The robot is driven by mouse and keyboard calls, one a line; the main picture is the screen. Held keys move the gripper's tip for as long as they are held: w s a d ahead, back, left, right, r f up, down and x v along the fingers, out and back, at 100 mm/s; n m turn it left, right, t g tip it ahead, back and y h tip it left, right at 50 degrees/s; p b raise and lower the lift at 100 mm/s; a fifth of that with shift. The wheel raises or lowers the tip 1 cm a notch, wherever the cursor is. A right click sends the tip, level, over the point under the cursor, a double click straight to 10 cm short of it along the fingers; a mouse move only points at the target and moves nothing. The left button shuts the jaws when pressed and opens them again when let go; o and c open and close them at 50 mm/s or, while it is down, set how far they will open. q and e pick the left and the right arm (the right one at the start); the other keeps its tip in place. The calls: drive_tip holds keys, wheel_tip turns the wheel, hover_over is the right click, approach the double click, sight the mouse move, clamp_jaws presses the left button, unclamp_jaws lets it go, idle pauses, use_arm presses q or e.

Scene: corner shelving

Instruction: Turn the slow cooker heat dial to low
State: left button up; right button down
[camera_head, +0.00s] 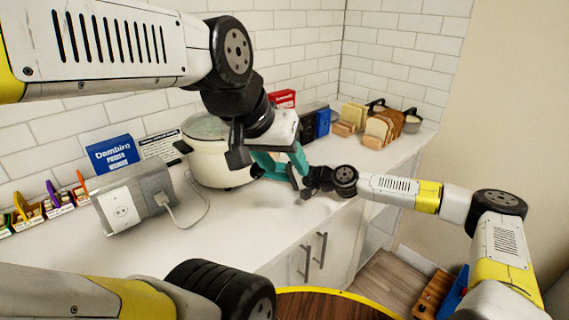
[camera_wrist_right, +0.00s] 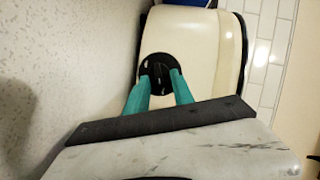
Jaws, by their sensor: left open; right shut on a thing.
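The cream slow cooker (camera_head: 212,160) with a glass lid stands on the counter. In the right wrist view its cream body (camera_wrist_right: 205,55) appears turned sideways. The round black heat dial (camera_wrist_right: 158,68) is on its front, and its setting cannot be read. My right gripper (camera_wrist_right: 160,84) is shut on the dial, with a teal finger at either side. My left gripper (camera_head: 284,156) is open in front of the cooker's right side.
A grey outlet box (camera_head: 120,208) with a plugged-in white cord stands left of the cooker. A blue box (camera_head: 112,154) is behind it. Bread slices (camera_head: 378,130) stand in a rack at the right. The front counter is mostly clear, with cabinet handles below its edge.

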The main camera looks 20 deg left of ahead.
drive_tip(key=c, duration=1.1)
unclamp_jaws()
drive_tip(key=shift+d, duration=0.1)
drive_tip(key=v, duration=0.7)
drive_tip(key=shift+d, duration=0.3)
drive_tip(key=shift+d, duration=0.1)
